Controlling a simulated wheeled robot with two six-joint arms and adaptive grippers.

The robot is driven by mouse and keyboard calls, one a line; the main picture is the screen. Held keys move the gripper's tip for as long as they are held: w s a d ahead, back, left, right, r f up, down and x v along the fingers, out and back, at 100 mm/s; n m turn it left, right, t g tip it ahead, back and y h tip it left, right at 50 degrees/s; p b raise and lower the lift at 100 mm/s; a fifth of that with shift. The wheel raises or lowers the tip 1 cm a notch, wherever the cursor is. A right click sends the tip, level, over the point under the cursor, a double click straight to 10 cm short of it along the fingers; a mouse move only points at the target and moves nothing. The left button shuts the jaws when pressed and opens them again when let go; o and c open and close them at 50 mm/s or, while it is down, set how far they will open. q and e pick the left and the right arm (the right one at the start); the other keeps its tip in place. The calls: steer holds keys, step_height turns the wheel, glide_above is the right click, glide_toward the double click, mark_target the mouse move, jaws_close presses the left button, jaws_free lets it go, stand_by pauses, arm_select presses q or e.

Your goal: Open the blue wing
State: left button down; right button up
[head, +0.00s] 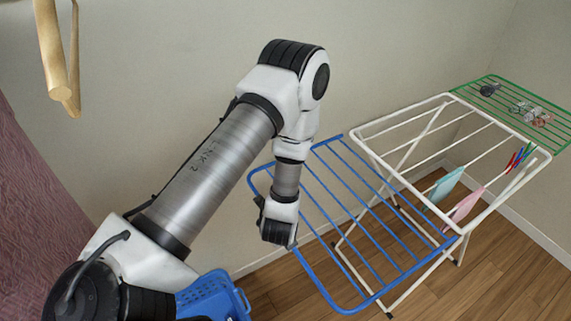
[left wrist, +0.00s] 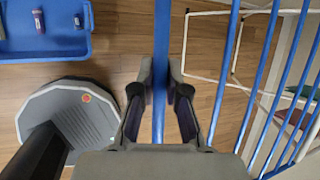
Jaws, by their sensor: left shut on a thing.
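The blue wing (head: 349,218) is a barred rack joined to the left side of the white drying rack (head: 392,127). It spreads out to the left of the frame; its exact tilt is hard to judge. My left gripper (left wrist: 162,75) is shut on the wing's outer blue bar (left wrist: 162,30), with one finger on each side of it. In the head view, my left gripper (head: 278,235) is at the wing's outer left edge, and its fingertips are hidden. My right gripper is not in view.
The green wing (head: 490,77) extends at the far right with small items on it. Cloths and pegs hang on the white rack. A blue basket (head: 215,293) stands on the floor below my arm. A wooden rail (head: 57,70) is at upper left.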

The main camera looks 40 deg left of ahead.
arm_select(q)
steer(key=shift+w+r, duration=0.2)
steer(key=shift+r, duration=0.1)
steer(key=c, duration=1.2)
jaws_free()
steer(key=shift+a, duration=0.1)
steer(key=shift+s, duration=0.15)
steer(key=shift+r, duration=0.1)
steer(key=shift+s+d+r, duration=0.2)
steer(key=shift+r, duration=0.15)
steer(key=v, duration=0.6)
steer(key=shift+s+r, duration=0.2)
steer(key=shift+r, duration=0.05)
